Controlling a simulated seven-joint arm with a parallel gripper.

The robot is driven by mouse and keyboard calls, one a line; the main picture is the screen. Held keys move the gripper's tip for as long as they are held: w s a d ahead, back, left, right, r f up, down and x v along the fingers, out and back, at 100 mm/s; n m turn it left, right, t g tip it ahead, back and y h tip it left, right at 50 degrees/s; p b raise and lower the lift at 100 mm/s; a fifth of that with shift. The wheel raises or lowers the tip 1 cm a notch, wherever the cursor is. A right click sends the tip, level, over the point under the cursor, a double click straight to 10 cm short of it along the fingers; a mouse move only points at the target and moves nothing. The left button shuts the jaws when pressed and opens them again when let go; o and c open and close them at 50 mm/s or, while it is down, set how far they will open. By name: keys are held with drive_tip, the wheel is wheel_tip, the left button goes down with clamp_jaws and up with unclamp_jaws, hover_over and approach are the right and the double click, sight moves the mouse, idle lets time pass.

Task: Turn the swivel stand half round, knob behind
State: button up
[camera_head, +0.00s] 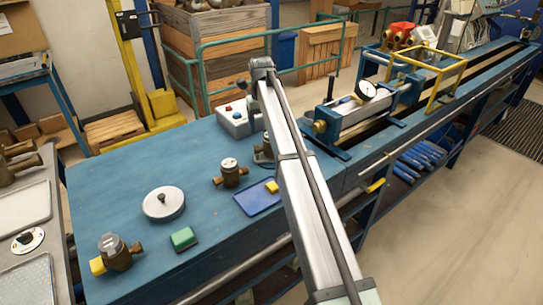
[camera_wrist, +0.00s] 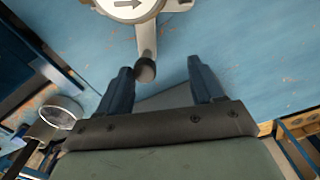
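The swivel stand shows at the top of the wrist view, cut off by the frame edge. Its pale round top (camera_wrist: 128,8) bears a grey arrow pointing right. A pale arm reaches from it toward my gripper and ends in a dark round knob (camera_wrist: 145,70). My gripper (camera_wrist: 161,72) is open, its two dark fingers apart. The knob appears between the fingertips, nearer the left one; I cannot tell whether it touches. In the head view my arm hides the gripper and most of what seems to be the stand (camera_head: 263,151).
On the blue bench are a brass meter (camera_head: 230,172), a blue tray (camera_head: 254,199), a round silver lid-like disc (camera_head: 163,205), a green block (camera_head: 184,238) and a grey control box (camera_head: 236,119). The meter rig (camera_head: 352,112) stands to the right.

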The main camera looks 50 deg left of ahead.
drive_tip(key=shift+s+a, duration=0.1)
drive_tip(key=shift+s, duration=0.9)
drive_tip(key=shift+s+a, duration=0.1)
drive_tip(key=shift+s, duration=0.15)
drive_tip(key=o, duration=0.4)
drive_tip(key=shift+o, duration=0.2)
drive_tip(key=shift+r, duration=0.15)
drive_tip(key=shift+r, duration=2.65)
